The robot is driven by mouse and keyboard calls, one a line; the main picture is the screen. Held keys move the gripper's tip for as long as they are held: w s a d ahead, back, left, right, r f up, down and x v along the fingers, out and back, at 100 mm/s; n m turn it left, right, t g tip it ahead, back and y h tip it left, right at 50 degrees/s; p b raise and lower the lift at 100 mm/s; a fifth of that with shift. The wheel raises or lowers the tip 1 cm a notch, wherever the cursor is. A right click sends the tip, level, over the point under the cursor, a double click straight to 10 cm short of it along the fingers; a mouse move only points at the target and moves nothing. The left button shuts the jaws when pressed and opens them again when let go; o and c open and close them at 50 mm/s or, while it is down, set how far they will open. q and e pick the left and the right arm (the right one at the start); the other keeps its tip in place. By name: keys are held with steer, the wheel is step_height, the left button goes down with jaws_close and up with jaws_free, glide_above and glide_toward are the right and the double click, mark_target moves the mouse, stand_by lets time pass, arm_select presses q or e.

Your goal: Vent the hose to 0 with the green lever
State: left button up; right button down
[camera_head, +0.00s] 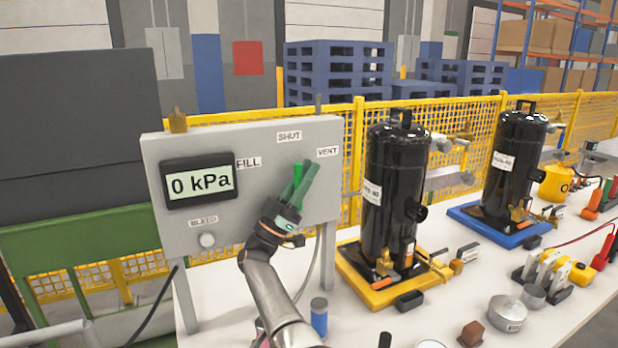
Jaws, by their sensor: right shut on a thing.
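The grey panel (240,225) carries a display (199,181) that reads 0 kPa. Around the lever are the labels FILL, SHUT and VENT (327,152). The green lever (308,182) slants up and right, its upper end between SHUT and VENT and nearer VENT. My right gripper (287,212) is at the panel, shut on the green lever. The gripper hides the lever's lower part. A thin grey hose (318,262) hangs beside the panel's right leg. My left gripper is not in view.
A round BLEED knob (207,240) is low on the panel. To the right, a black compressor (392,190) stands on a yellow tray (357,285), another (510,165) on a blue tray (475,225). A blue-grey cylinder (319,318) stands near my right arm.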

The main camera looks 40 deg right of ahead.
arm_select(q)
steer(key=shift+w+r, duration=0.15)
arm_select(e)
steer(key=c, duration=1.2)
jaws_free()
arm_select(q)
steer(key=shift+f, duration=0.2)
arm_select(e)
steer(key=o, duration=0.4)
steer(key=shift+o, duration=0.2)
arm_select(q)
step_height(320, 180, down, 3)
steer(key=b, duration=0.4)
arm_select(e)
steer(key=s+v, duration=0.1)
steer(key=v, duration=1.1)
steer(key=shift+w+a+f, duration=0.2)
steer(key=shift+w, duration=0.3)
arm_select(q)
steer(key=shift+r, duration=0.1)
arm_select(e)
steer(key=shift+r, duration=0.1)
